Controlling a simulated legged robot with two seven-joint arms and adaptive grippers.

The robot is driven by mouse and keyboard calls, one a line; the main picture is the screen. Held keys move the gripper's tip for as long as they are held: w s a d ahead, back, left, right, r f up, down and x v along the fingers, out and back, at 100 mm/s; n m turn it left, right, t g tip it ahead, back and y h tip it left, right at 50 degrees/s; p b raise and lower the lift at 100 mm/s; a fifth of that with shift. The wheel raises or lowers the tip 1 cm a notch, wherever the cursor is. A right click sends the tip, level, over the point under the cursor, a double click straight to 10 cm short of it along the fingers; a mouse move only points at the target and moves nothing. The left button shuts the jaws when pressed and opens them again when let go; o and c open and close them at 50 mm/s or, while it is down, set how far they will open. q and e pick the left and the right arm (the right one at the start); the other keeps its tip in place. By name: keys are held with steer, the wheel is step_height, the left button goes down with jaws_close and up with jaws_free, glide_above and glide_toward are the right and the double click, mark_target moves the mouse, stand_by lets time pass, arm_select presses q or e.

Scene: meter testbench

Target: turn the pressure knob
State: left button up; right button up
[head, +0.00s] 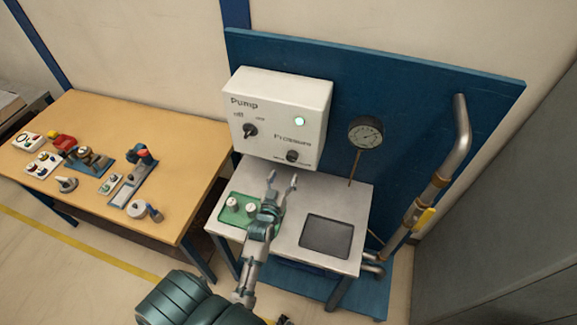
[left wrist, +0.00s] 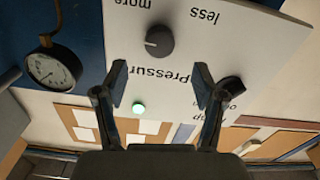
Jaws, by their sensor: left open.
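The pressure knob (head: 292,156) is a small dark knob low on the right of the white pump box (head: 282,100). In the left wrist view the pressure knob (left wrist: 159,40) shows upside down between the words "more" and "less", fully visible. My left gripper (head: 282,178) is open and empty, just below and in front of the knob. In the left wrist view its two fingers (left wrist: 160,86) are spread apart, with the knob beyond them, near the middle between them. I see no contact with it. My right gripper is not clearly in view.
The pump knob (head: 250,130) is left of the pressure knob; a green lamp (head: 299,121) glows above. A gauge (head: 366,132) and pipe (head: 448,150) stand right. A wooden table (head: 185,190) is left.

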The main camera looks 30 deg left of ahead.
arm_select(q)
steer(key=v, duration=0.3)
steer(key=shift+s+d, duration=0.1)
steer(key=shift+s, duration=0.25)
steer(key=s+d+f+m+g+h, duration=0.4)
steer(key=s+d+f+g, duration=0.3)
steer(key=s+d+f, duration=0.25)
steer(key=s+d+f+m+g, duration=0.1)
steer(key=s+f+g, duration=0.15)
steer(key=s, duration=0.45)
steer(key=s+d+f+m+g, duration=0.1)
steer(key=s+f+g, duration=0.1)
steer(key=s+g, duration=0.3)
steer(key=s+f+b, duration=0.2)
steer(key=f, duration=1.2)
steer(key=s+f+b, duration=0.1)
steer(key=s+f, duration=0.1)
steer(key=f, duration=1.2)
steer(key=s+a+f+g+b, duration=0.2)
steer(key=s+a+f, duration=0.1)
steer(key=s+f, duration=1.5)
steer(key=shift+f+m+b, duration=0.3)
steer(key=shift+f+b, duration=0.05)
steer(key=shift+f, duration=0.65)
